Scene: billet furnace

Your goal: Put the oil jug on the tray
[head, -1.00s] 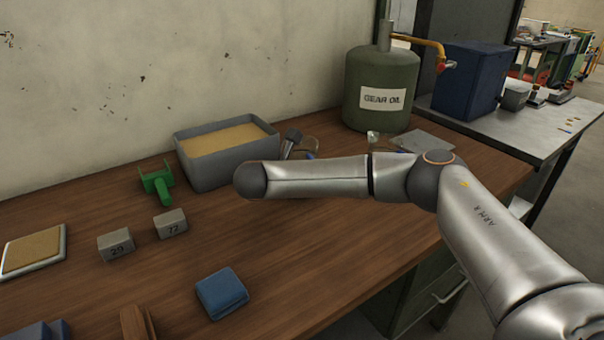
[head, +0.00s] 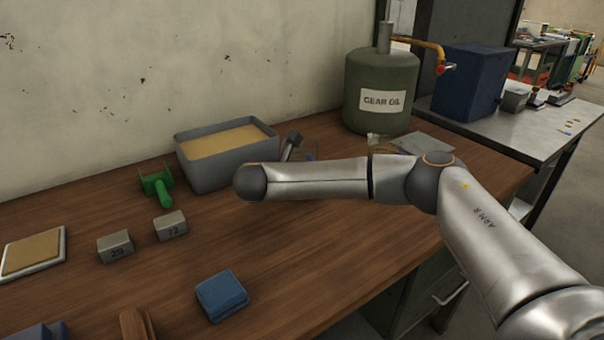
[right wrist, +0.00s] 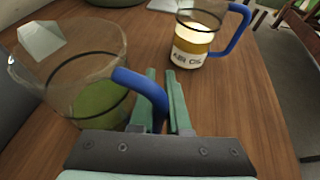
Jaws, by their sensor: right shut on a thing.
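In the right wrist view, a clear jug (right wrist: 85,72) with green liquid low inside and a blue handle (right wrist: 150,92) stands close at left. My right gripper (right wrist: 160,78) is shut on that handle. In the head view my right forearm hides the right gripper and most of both jugs. A shallow pale-rimmed tray with a tan inside (head: 62,240) lies at the far left of the bench. My left gripper is not in view.
A grey bin of sand (head: 205,180) and a green "GEAR OIL" drum (head: 380,92) stand along the wall. A green tool (head: 157,186), two numbered grey blocks (head: 116,247) and a blue box (head: 221,296) lie on the bench. Bare wood lies right of the blue box.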

